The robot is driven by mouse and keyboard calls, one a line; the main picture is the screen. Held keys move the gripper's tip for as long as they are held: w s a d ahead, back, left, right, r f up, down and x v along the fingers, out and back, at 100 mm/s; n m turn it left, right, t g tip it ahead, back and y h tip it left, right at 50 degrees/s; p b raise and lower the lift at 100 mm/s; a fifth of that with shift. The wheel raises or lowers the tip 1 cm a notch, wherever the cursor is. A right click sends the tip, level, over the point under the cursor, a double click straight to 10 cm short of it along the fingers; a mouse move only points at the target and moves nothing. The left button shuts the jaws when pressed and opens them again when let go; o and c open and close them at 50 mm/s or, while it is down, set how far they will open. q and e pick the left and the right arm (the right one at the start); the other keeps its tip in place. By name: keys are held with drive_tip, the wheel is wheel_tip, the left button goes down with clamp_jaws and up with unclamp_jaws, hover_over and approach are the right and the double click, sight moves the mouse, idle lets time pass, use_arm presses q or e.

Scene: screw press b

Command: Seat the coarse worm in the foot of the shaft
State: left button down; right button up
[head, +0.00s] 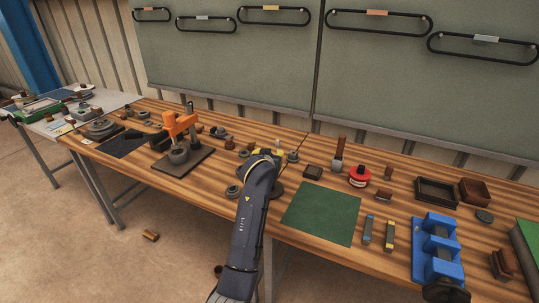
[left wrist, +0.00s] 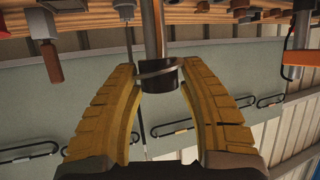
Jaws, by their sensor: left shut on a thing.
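My left gripper (head: 268,154) is over the middle of the bench, its yellow fingers mostly hidden behind my own wrist in the head view. In the left wrist view, which shows the bench at the top and the wall below, the yellow fingers (left wrist: 160,75) close around a smooth metal shaft (left wrist: 153,30). A thin grey ring and a dark cylindrical end (left wrist: 160,78) are on the shaft between the fingers. I cannot tell which loose part is the coarse worm. My right gripper is in neither view.
The mat is bare.

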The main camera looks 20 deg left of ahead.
use_arm(q)
drive_tip(key=shift+f, duration=1.3)
drive_tip(key=shift+f, duration=0.55)
idle(0.6)
drive_tip(key=shift+f, duration=1.1)
drive_tip(key=shift+f, duration=0.3)
drive_tip(key=c, duration=0.7)
unclamp_jaws()
drive_tip(key=shift+f, duration=0.1)
drive_tip(key=shift+o, duration=0.2)
drive_tip(key=shift+v, duration=1.55)
drive_tip(key=shift+w, duration=0.1)
